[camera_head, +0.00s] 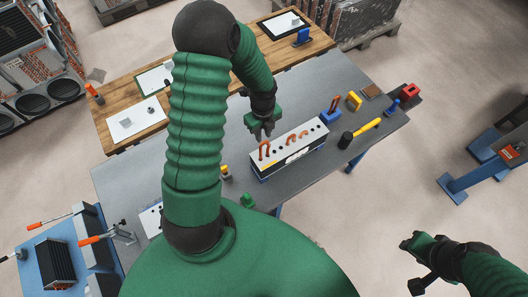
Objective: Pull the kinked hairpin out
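A long white-and-dark block (291,155) with a row of holes on top stands on the grey table. Several copper-coloured bent tubes stand in it. The tallest hairpin (264,149) is at the block's left end; two lower hairpins (297,136) stand near its middle. I cannot tell at this size which one is kinked. My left gripper (262,131) points down just above and behind the tall hairpin, its fingers apart with nothing visible between them.
A blue holder (330,115) with a copper piece stands right of the block. A yellow-handled mallet (362,131) lies near the table's right side, with a red box (410,91) at the corner. A wooden bench (200,85) adjoins behind. My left arm hides the table's middle-left.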

